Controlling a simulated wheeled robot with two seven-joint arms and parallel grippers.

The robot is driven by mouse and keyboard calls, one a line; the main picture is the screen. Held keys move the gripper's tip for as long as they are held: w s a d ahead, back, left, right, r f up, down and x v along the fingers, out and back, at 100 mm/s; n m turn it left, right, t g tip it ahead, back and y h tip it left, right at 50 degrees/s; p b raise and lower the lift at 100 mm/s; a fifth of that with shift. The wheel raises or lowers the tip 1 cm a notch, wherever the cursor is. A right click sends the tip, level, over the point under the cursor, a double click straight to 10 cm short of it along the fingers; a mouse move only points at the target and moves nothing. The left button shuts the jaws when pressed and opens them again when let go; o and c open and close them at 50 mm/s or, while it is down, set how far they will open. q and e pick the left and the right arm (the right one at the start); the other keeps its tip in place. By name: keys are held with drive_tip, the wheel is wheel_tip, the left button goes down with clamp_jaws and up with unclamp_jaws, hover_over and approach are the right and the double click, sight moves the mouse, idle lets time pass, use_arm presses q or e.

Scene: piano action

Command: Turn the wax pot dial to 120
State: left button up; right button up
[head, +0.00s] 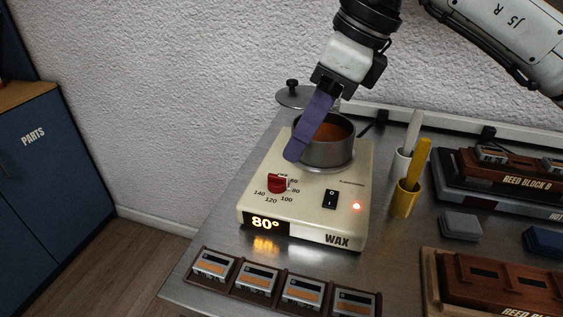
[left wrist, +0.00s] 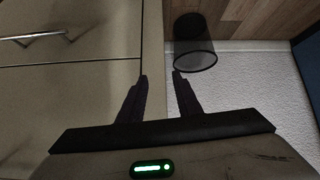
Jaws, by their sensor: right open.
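The cream wax pot unit (head: 312,190) stands on the metal bench with a grey pot (head: 328,150) of orange-brown wax on top. Its red dial (head: 278,184) is on the sloped face, beside marks including 80, 100, 120 and 140. The display (head: 265,223) reads 80°, and a red lamp (head: 357,206) is lit. My right gripper (head: 298,152) reaches down from above with purple fingers, just above and behind the dial, apart from it and in front of the pot. My left gripper (left wrist: 160,80) shows only in the left wrist view, its dark fingers apart and empty.
Several small cassette-like blocks (head: 302,291) line the front edge. White and yellow cups (head: 404,201) with sticks stand right of the pot. Reed block cases (head: 490,280) lie farther right. The left wrist view shows drawers (left wrist: 70,80) and a mesh bin (left wrist: 194,42).

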sight(278, 176)
drive_tip(key=x, duration=0.8)
drive_tip(key=shift+s+a+f, duration=0.1)
drive_tip(key=shift+a+f, duration=0.05)
drive_tip(key=shift+f, duration=0.1)
drive_tip(key=c, duration=1)
